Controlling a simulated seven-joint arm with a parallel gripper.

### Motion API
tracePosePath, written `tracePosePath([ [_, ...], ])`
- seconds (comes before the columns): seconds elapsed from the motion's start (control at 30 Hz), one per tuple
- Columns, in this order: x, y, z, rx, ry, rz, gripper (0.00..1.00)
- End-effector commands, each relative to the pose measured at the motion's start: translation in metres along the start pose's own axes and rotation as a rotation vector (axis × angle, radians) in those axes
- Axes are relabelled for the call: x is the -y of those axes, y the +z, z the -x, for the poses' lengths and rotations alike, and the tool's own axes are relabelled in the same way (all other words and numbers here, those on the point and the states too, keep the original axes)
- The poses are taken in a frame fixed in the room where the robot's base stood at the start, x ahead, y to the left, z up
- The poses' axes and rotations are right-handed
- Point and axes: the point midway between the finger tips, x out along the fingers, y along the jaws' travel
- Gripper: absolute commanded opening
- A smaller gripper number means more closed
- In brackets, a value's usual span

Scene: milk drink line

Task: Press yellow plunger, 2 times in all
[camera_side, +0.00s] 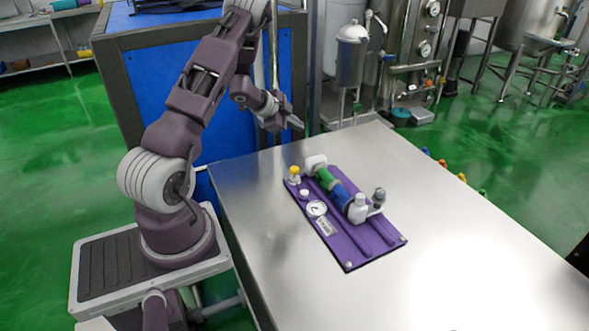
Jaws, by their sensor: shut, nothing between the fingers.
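The yellow plunger (295,171) is a small yellow cap on a pale base at the far left corner of a purple panel (358,254). The panel lies flat on the metal table. My gripper (297,123) is shut and empty. In the picture it is above the plunger, over the table's far edge, and apart from it. The exact height of the gap cannot be told from this one view.
The panel also bears a green and blue cylinder (343,196), a round gauge (317,208), a white knob (304,194) and a grey-topped fitting (379,197). The metal table (470,250) is clear to the right. Small coloured knobs (443,164) line its far right edge.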

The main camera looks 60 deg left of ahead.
Motion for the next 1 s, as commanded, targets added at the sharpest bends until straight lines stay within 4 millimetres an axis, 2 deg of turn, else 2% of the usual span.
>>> tracePosePath([
  [0.03, -0.009, 0.011, -0.004, -0.008, 0.027, -0.006, 0.00],
  [0.1, -0.019, 0.019, -0.007, -0.022, 0.059, -0.014, 0.00],
  [0.2, -0.027, 0.025, -0.008, -0.035, 0.082, -0.019, 0.00],
  [0.63, -0.031, 0.028, -0.012, -0.038, 0.086, -0.019, 0.00],
  [1.0, -0.061, 0.054, -0.048, -0.037, 0.088, -0.019, 0.00],
])
